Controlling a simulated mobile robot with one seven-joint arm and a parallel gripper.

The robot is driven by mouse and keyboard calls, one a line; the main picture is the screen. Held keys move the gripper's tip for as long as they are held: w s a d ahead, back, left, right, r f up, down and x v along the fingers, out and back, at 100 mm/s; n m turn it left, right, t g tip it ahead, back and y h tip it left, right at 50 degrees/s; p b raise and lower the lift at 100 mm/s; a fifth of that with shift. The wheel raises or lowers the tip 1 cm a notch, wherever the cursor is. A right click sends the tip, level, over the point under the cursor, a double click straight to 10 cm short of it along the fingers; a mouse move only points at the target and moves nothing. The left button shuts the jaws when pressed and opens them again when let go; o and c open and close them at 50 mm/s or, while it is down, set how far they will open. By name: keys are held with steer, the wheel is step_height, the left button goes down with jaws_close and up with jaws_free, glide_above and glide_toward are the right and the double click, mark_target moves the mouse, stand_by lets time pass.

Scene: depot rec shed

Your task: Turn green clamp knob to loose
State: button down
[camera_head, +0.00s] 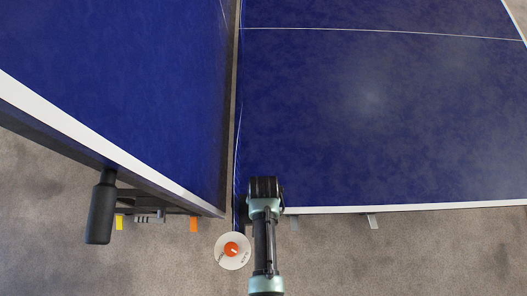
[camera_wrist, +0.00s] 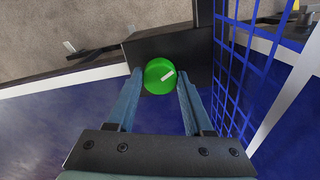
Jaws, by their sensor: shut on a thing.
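The green clamp knob (camera_wrist: 157,80) shows in the wrist view, round, with a white pointer mark running toward its right side. It sits in front of a dark clamp bracket (camera_wrist: 185,45) at the table's edge beside the net. My gripper (camera_wrist: 159,84) is shut on the knob, one blue-grey finger on each side. In the head view my gripper (camera_head: 264,185) is at the near edge of the right table half, and the green knob is hidden there. Any marking for loose cannot be made out in the wrist view.
A blue net (camera_wrist: 245,70) stands close to the right of my fingers. In the head view, a white disc with an orange knob (camera_head: 232,250) lies left of my arm. A black handle (camera_head: 101,208) hangs from the left table half (camera_head: 110,80). Open floor (camera_head: 420,255) lies in front.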

steer(key=n+p, duration=0.1)
steer(key=n, duration=1.1)
stand_by(0.6)
steer(key=shift+c, duration=1.4)
jaws_free()
steer(key=shift+r, duration=0.1)
step_height(320, 180, up, 13)
steer(key=shift+p, duration=0.4)
